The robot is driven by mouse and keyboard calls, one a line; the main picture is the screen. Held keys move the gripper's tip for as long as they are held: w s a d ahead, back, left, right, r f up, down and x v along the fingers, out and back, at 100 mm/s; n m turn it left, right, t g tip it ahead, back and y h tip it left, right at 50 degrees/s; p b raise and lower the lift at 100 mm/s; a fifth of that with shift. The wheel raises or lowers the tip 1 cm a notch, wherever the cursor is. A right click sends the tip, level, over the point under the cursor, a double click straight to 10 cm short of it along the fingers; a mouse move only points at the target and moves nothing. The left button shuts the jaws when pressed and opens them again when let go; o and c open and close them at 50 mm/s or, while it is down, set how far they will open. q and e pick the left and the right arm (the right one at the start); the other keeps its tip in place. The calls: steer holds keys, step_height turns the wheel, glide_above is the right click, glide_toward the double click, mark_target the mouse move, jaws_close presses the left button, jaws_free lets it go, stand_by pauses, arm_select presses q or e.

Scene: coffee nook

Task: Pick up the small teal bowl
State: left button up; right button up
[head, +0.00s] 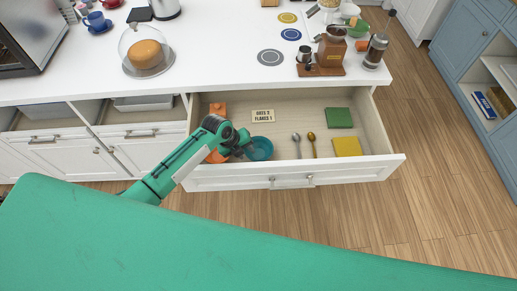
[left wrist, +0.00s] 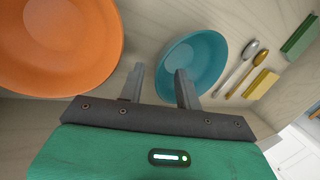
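The small teal bowl (head: 262,149) sits in the open drawer, left of the spoons. In the left wrist view the teal bowl (left wrist: 205,62) is upright and empty. My left gripper (head: 246,151) reaches down into the drawer at the bowl's left side. In the left wrist view the left gripper (left wrist: 160,68) has its two fingers apart, with the bowl's near-left rim between them. One finger overlaps the bowl's inside and the other is outside it. Whether either finger touches the bowl cannot be told. My right gripper is not in view.
An orange bowl (left wrist: 60,45) lies close left of the gripper. A silver spoon (head: 296,145), a gold spoon (head: 312,144), a green block (head: 338,118), a yellow block (head: 347,147) and a label card (head: 263,116) are also in the drawer. The drawer front (head: 340,175) stands near my forearm.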

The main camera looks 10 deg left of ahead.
arm_select(q)
steer(key=shift+x, duration=0.9)
jaws_close()
steer(key=shift+r, duration=0.1)
